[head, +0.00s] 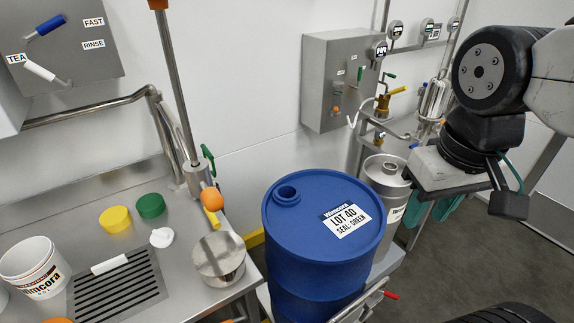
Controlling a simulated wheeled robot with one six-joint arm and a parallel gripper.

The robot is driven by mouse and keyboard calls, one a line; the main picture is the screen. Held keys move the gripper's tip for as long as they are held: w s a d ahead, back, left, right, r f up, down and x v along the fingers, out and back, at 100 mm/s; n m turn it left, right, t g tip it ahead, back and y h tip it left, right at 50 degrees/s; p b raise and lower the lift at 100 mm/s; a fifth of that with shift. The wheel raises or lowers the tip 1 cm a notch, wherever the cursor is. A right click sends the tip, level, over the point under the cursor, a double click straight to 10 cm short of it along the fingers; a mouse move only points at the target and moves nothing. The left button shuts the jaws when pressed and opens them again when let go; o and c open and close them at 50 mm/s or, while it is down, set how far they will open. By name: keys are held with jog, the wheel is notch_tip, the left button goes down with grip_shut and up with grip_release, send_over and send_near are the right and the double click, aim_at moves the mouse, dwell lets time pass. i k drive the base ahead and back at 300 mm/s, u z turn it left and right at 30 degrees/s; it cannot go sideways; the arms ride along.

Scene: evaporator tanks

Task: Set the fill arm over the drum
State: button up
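The blue drum (300,235) stands upright at the lower middle, labelled "LOT 40 SEAL: GREEN", with a round raised bung opening (288,193) on its top. What looks like the fill arm (198,178) is left of it, at the foot of a vertical steel pipe. It has a green lever, an orange ball and a yellow end piece (227,240). The yellow end is by a steel pot (218,260), left of the drum and apart from it. My gripper (480,190) hangs at the right, away from both; its finger opening is unclear.
A yellow cap (116,219), a green cap (151,206) and a white bucket (35,268) stand on the steel counter (195,305). A steel canister (386,180) is behind the drum. A grey control box (335,75) is on the wall.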

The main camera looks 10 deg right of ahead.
aim_at(199, 181)
jog(key=z, duration=1.5)
jog(key=k, duration=1.1)
jog(key=u, duration=2.15)
